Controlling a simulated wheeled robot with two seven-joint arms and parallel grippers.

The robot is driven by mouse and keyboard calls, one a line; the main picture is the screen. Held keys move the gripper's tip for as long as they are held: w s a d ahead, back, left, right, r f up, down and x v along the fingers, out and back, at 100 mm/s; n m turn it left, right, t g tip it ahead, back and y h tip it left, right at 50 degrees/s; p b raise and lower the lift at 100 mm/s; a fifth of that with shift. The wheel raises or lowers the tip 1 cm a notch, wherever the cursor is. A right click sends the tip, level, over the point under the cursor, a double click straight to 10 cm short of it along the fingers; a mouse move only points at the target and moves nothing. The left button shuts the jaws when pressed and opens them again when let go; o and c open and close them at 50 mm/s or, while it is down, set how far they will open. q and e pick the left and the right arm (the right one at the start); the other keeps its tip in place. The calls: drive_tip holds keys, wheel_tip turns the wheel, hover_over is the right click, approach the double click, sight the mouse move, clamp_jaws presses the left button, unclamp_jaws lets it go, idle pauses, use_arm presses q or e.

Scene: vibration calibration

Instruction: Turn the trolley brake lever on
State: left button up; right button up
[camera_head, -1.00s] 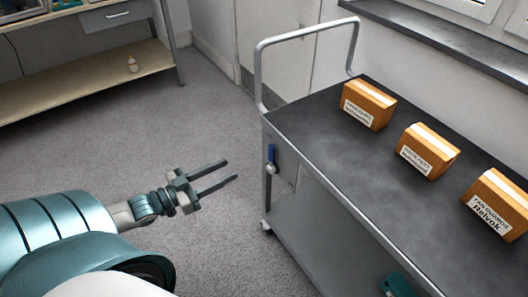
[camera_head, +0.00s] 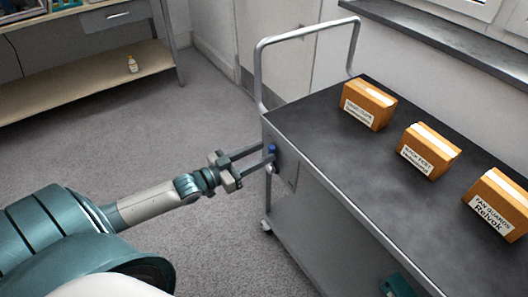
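The trolley (camera_head: 330,125) has a dark top and a grey frame with a push handle (camera_head: 257,75) at its far left end. The small blue brake lever (camera_head: 272,149) is on the trolley's left end face, just below the top. My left gripper (camera_head: 268,154) is open, with its two fingers pointing right at the lever. The fingertips reach the lever and partly hide it. I cannot tell whether they touch it.
Several orange boxes stand on the trolley top, among them the nearest box (camera_head: 497,205). A workbench (camera_head: 85,75) stands at the back left. The carpet (camera_head: 130,140) between is clear.

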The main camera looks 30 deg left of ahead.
use_arm(q)
drive_tip(key=shift+x, duration=0.85)
clamp_jaws()
